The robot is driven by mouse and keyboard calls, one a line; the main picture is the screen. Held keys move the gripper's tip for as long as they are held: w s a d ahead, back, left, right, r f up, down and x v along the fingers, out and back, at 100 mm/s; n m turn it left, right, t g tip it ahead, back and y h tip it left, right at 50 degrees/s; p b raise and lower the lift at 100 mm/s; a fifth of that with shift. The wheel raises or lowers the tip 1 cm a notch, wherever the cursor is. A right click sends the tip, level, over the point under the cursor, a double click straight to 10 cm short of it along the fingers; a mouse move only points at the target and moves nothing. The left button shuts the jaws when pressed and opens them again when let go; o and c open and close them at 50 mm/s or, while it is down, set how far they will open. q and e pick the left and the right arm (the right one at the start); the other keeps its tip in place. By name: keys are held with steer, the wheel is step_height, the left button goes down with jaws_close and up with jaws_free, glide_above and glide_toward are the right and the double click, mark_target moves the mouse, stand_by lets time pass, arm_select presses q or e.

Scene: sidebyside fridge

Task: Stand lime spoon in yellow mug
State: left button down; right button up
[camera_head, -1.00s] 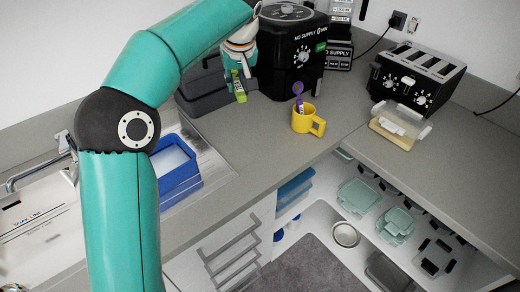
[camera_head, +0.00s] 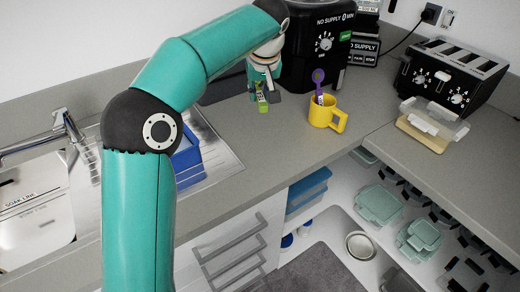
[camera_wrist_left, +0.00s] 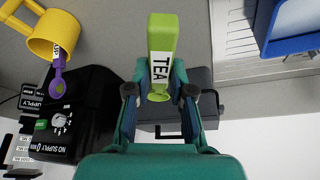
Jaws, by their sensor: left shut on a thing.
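My left gripper (camera_head: 263,88) is shut on the lime spoon (camera_head: 262,105), left of the yellow mug (camera_head: 319,116) and apart from it. In the left wrist view the lime spoon (camera_wrist_left: 163,38), marked TEA, sits between the fingertips (camera_wrist_left: 160,90) of my left gripper, its wide flat end pointing away from my palm. The yellow mug (camera_wrist_left: 50,36) lies at the upper left of that view. A purple spoon (camera_head: 318,76) stands in the mug, its round end up; it also shows in the left wrist view (camera_wrist_left: 58,82). My right gripper is not in view.
A black appliance (camera_head: 316,50) stands behind the mug. A black toaster (camera_head: 452,75) and a lidded container (camera_head: 430,125) are on the right counter. A blue bin (camera_head: 187,160) sits at the sink (camera_head: 35,215). The counter left of the mug is clear.

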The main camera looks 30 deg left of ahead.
arm_select(q)
glide_above(259, 149)
steer(key=f, duration=1.3)
steer(key=shift+s+d+f+b, duration=0.2)
steer(key=shift+s+d+b, duration=0.15)
steer(key=shift+b, duration=0.05)
steer(key=shift+f, duration=2.35)
steer(key=shift+f, duration=0.15)
steer(key=c, duration=1)
jaws_free()
steer(key=shift+r, duration=0.2)
steer(key=v, duration=1.2)
steer(key=shift+b, duration=0.3)
